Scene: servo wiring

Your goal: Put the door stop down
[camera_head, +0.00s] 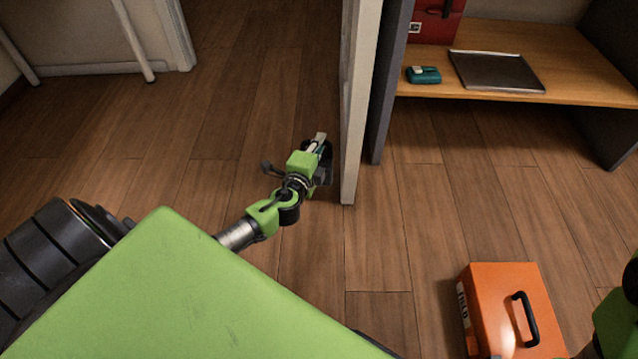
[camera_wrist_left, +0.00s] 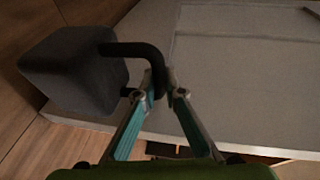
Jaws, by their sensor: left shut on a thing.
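The door stop (camera_wrist_left: 75,70) is a dark block with a bent black handle, seen at the upper left of the left wrist view. My left gripper (camera_wrist_left: 165,90) is shut on the end of that handle, with the block out to one side of the fingers. In the head view, my left gripper (camera_head: 319,144) is beside the door's edge (camera_head: 352,120), and the door stop is mostly hidden there. I cannot tell whether the block touches the floor or the door. My right gripper is not in view; part of my right arm shows at the lower right.
An orange case (camera_head: 488,300) with a black handle sits on the floor at the lower right. A wooden shelf (camera_head: 580,75) holds a teal device (camera_head: 423,75), a dark flat folder (camera_head: 496,71) and a red box (camera_head: 433,25). The wooden floor (camera_head: 220,130) left of the door is clear.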

